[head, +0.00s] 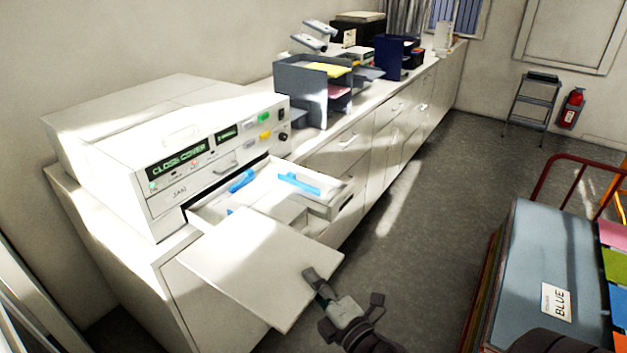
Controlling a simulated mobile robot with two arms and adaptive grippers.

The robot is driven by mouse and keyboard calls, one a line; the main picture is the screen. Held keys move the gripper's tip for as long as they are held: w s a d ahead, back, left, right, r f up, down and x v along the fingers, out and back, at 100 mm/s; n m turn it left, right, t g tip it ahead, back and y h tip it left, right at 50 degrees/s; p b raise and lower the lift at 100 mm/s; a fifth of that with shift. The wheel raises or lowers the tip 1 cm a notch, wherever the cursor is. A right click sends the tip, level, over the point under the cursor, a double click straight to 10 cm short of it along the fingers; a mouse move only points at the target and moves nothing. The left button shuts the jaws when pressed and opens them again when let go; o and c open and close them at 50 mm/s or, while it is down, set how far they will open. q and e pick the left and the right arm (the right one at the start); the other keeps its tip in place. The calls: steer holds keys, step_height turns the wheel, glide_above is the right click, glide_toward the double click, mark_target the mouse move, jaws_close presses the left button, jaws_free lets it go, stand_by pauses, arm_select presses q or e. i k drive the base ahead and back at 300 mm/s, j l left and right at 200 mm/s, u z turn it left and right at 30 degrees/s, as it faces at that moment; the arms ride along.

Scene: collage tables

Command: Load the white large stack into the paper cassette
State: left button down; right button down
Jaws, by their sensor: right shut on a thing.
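The white large stack (250,262) is a broad, thin white slab. My right gripper (322,284) is shut on its right edge and holds it out in front of the machine. The paper cassette (345,203) is pulled out of the white machine (185,150), with blue guides inside. The stack is in front of the cassette in the picture and covers its near left part. I cannot tell whether they touch. The machine's display reads "CLOSE COVER". My left gripper is not in view.
The counter (345,118) runs along the wall with grey letter trays (300,88) and a dark blue file holder (390,57). The grey floor (425,205) between is clear.

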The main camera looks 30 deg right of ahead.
mark_target(281, 202)
steer(key=i+l, duration=0.7)
steer(key=i, duration=0.05)
